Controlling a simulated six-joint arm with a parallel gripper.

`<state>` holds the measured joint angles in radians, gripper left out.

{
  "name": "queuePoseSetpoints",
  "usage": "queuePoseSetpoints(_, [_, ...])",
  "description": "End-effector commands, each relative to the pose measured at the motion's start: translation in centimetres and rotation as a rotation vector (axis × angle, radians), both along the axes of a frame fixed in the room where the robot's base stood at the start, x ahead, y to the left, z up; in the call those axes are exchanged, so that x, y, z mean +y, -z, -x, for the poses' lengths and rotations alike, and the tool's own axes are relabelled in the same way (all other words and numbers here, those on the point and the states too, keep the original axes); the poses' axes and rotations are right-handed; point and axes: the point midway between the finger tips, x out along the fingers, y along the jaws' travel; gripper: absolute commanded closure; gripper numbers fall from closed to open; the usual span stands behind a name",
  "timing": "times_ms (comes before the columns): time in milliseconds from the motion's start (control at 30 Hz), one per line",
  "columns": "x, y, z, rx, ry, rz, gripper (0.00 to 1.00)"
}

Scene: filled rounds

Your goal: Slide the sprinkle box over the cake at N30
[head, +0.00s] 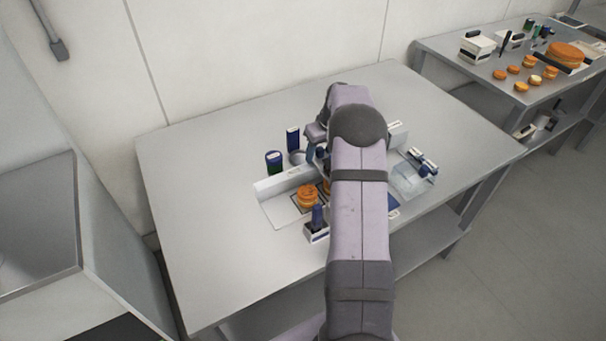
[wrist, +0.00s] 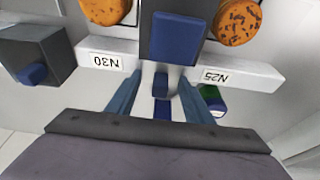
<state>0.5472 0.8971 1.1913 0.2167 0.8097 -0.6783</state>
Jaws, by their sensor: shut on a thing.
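My gripper (wrist: 160,84) is shut on a blue box-like thing (wrist: 173,38), which I take to be the sprinkle box. In the wrist view it hangs in front of the white rail, between the upside-down N30 label (wrist: 107,62) and the N25 label. One orange cake (wrist: 104,9) sits beyond the N30 label, cut off by the top edge. The blue box is beside this cake, not around it. In the head view my gripper (head: 313,152) is above the rail, and my arm hides the N30 place and most of the held thing.
A speckled orange cake (wrist: 238,20) sits beyond the N25 label. An open grey box with a blue part (wrist: 34,73) stands left in the wrist view. The table's left side is clear.

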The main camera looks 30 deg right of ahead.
Motion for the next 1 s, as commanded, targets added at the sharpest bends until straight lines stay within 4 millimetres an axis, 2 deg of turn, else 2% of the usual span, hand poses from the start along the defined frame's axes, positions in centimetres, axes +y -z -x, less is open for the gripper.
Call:
queuePoseSetpoints(200, [-1.8,-0.2,0.0,-0.004,0.002,0.007,0.66])
queuePoseSetpoints(1000, [-6.7,-0.2,-0.1,-0.005,0.002,0.006,0.66])
